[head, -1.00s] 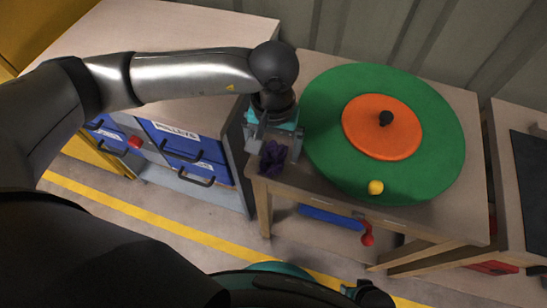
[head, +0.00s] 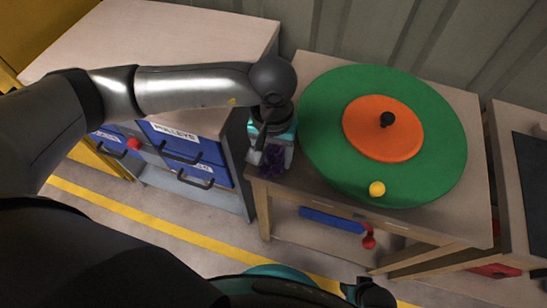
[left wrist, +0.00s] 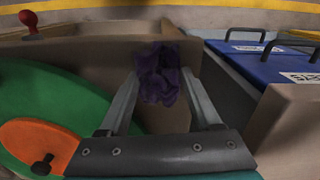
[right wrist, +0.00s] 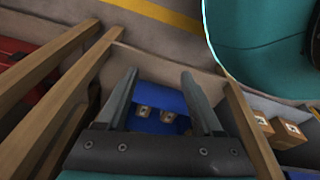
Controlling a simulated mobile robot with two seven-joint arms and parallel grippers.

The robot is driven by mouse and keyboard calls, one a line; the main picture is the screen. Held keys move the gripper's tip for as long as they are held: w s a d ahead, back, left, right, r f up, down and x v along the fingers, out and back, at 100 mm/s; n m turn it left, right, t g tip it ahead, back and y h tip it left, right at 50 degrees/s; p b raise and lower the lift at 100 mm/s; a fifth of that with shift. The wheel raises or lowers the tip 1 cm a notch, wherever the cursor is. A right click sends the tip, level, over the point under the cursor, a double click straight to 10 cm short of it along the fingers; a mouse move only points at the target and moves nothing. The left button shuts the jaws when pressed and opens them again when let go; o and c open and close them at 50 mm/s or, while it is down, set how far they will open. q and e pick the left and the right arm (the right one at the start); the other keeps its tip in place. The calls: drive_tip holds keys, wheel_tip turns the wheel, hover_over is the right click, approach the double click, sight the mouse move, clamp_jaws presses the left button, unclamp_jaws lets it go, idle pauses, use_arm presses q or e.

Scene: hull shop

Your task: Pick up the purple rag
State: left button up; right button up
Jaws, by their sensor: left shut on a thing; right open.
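The purple rag (head: 272,159) is a crumpled cloth at the left front corner of the wooden table (head: 470,215). In the left wrist view the rag (left wrist: 158,75) lies between the fingertips. My left gripper (head: 270,156) is shut on the rag from above; I cannot tell if the rag is clear of the tabletop. My right gripper (right wrist: 160,95) is open and empty, pointing down at the lower part of a wooden table, with a blue bin below and beyond its fingers.
A green disc (head: 440,150) with an orange disc (head: 370,140), a black knob and a yellow ball (head: 377,189) fills most of the tabletop. Blue drawers (head: 190,150) stand in a cabinet to the left. A red-handled part (head: 369,238) hangs at the table front.

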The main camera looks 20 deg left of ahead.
use_arm(q)
drive_tip(key=c, duration=0.6)
drive_tip(key=shift+r, duration=0.15)
drive_tip(key=shift+r, duration=0.55)
wheel_tip(320, 180, up, 12)
drive_tip(key=p, duration=0.4)
wheel_tip(320, 180, up, 7)
hover_over(273, 156)
drive_tip(key=shift+s+f+p, duration=0.1)
drive_tip(key=shift+f+p, duration=0.05)
drive_tip(key=shift+p, duration=0.25)
use_arm(e)
drive_tip(key=s+d+f, duration=0.1)
drive_tip(key=s+d, duration=0.3)
drive_tip(key=s, duration=0.3)
drive_tip(key=shift+s+f, duration=0.2)
drive_tip(key=shift+f, duration=0.05)
